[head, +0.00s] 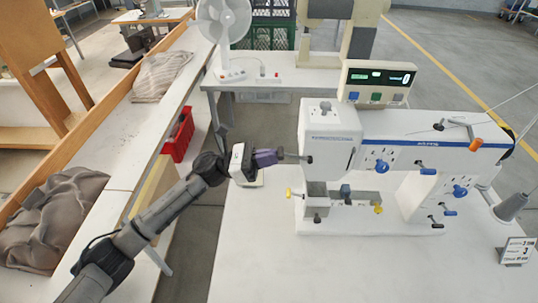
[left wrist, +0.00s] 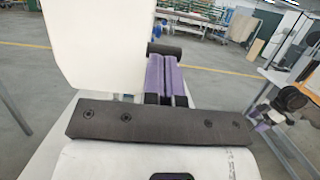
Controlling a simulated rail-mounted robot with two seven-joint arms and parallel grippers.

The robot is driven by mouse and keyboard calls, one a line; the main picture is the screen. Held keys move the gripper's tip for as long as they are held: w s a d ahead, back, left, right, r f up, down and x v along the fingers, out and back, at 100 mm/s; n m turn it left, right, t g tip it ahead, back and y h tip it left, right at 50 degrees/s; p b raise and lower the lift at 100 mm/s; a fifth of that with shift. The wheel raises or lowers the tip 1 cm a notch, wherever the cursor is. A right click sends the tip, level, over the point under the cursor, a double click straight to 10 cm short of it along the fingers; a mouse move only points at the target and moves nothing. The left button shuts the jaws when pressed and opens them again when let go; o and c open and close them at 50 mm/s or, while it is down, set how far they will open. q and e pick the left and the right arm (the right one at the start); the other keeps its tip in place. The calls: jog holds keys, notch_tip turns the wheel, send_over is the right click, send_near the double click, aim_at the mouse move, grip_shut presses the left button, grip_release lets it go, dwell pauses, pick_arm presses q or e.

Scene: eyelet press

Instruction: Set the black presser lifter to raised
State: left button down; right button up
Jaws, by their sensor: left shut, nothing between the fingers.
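The white eyelet press (head: 330,140) stands on the white table. The black presser lifter (head: 294,158) is a short dark lever on the left side of the press head, sticking out to the left roughly level. My left gripper (head: 277,156) has purple fingers, is shut and empty, and its tips are at the outer end of the lifter. In the left wrist view the purple fingers (left wrist: 168,78) lie together, with a dark rounded bar, apparently the lifter (left wrist: 165,50), across their tips. I cannot tell whether they touch.
Yellow knobs (head: 289,192), blue knobs (head: 382,166) and a display box (head: 376,82) are on or around the press. A small sign (head: 517,251) stands at the right. The white table front (head: 300,265) is clear. A fan (head: 224,30) stands behind.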

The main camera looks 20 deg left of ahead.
pick_arm(q)
jog(key=shift+d, duration=0.1)
dwell(0.4)
jog(key=shift+f+b, duration=0.3)
jog(key=shift+b, duration=0.05)
jog(key=d+f+b+v, duration=0.1)
jog(key=f+b+v, duration=0.2)
jog(key=v, duration=0.9)
jog(key=shift+a+b, duration=0.3)
jog(key=shift+b, duration=0.45)
